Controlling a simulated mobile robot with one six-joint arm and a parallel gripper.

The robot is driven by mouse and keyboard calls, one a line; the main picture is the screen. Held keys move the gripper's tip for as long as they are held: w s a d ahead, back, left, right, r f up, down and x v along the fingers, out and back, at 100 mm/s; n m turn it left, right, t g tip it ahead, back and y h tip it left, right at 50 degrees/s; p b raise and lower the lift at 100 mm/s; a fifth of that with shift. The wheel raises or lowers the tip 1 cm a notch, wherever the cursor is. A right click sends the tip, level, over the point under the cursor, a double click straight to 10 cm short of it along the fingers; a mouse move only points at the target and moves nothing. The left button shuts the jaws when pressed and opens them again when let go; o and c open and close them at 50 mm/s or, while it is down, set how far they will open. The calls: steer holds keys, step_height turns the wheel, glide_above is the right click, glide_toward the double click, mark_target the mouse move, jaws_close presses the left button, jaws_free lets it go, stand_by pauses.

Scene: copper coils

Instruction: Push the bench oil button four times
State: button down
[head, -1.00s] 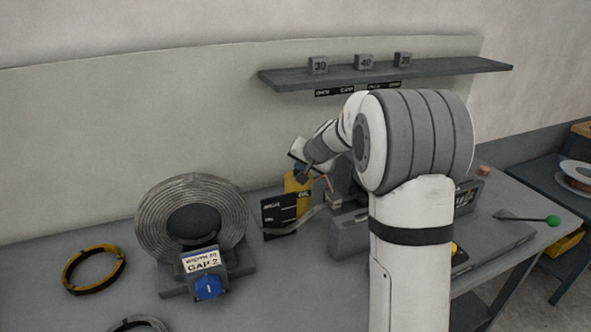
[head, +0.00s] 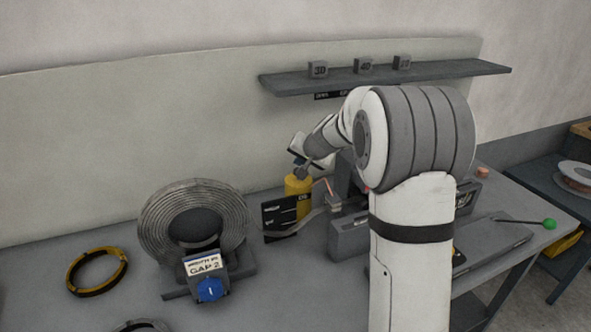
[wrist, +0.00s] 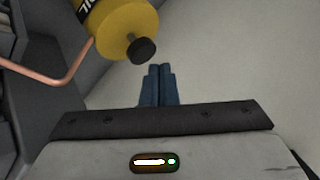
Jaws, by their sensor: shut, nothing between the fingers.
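The yellow oil can (head: 298,202) stands on the bench in the head view, behind a black sign. It also shows at the top of the wrist view (wrist: 118,25), with part of its dark label. Its black round button (wrist: 142,50) faces my fingers. My gripper (wrist: 159,70) has its two blue fingers together, with nothing between them. In the wrist view the fingertips are beside the button, with a small gap in the picture. In the head view my gripper (head: 297,162) is over the can's top; its fingertips are too small to tell whether they touch.
A grey coil on a stand (head: 170,215) with a blue knob (head: 210,289) is left of the can. A black sign (head: 284,218) stands in front of the can. A copper rod (wrist: 60,74) runs beside the can in the wrist view. A shelf (head: 390,74) hangs above.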

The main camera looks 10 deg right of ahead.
steer(key=shift+r+p, duration=1.9)
steer(key=shift+r, duration=0.7)
steer(key=shift+f, duration=0.1)
stand_by(0.6)
steer(key=s+a+r+n+g, duration=0.1)
steer(key=s+a+n, duration=0.1)
steer(key=s, duration=0.7)
steer(key=s+a+r+n+g, duration=0.1)
steer(key=s+r+g, duration=0.1)
steer(key=s, duration=0.7)
steer(key=s+d+f+n+g+h, duration=0.1)
steer(key=s+f, duration=0.1)
steer(key=s, duration=0.9)
steer(key=s+d+f+n+g+h, duration=0.1)
steer(key=s+f, duration=0.2)
steer(key=s, duration=0.8)
steer(key=shift+s+n+g+h, duration=0.3)
steer(key=shift+s+g, duration=0.1)
